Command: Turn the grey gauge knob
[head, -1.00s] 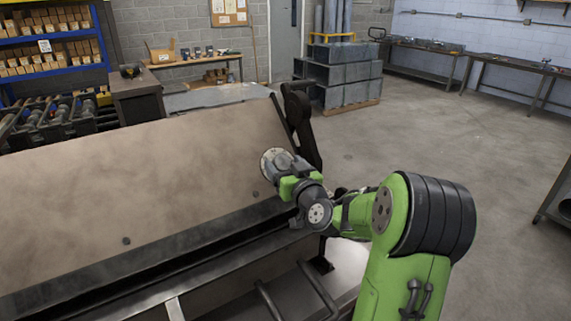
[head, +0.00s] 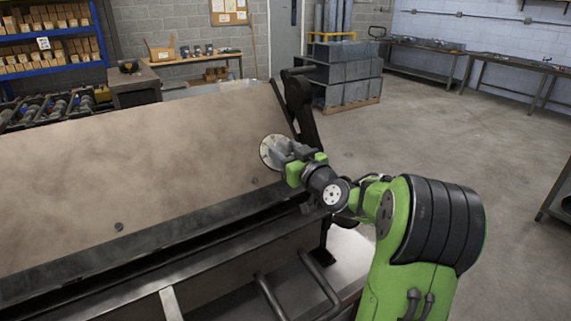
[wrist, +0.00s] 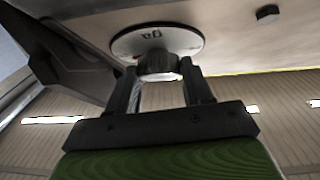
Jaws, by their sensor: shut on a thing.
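The grey gauge knob (wrist: 160,68) sits on a round, pale dial plate (wrist: 138,39) with dark lettering. The dial plate (head: 269,146) also shows near the right end of the large tan machine panel (head: 130,165) in the head view. My gripper (wrist: 165,80) has one finger on each side of the knob and is shut on it. In the head view my gripper (head: 284,151) is in front of the dial and hides most of the knob. The knob's pointing direction cannot be read.
A dark machine arm (head: 301,108) stands just right of the panel. A dark bolt head (wrist: 267,13) sticks out beside the dial. Bent metal bars (head: 318,285) are below the gripper. Stacked grey ducts (head: 345,75) stand farther back, with open floor to the right.

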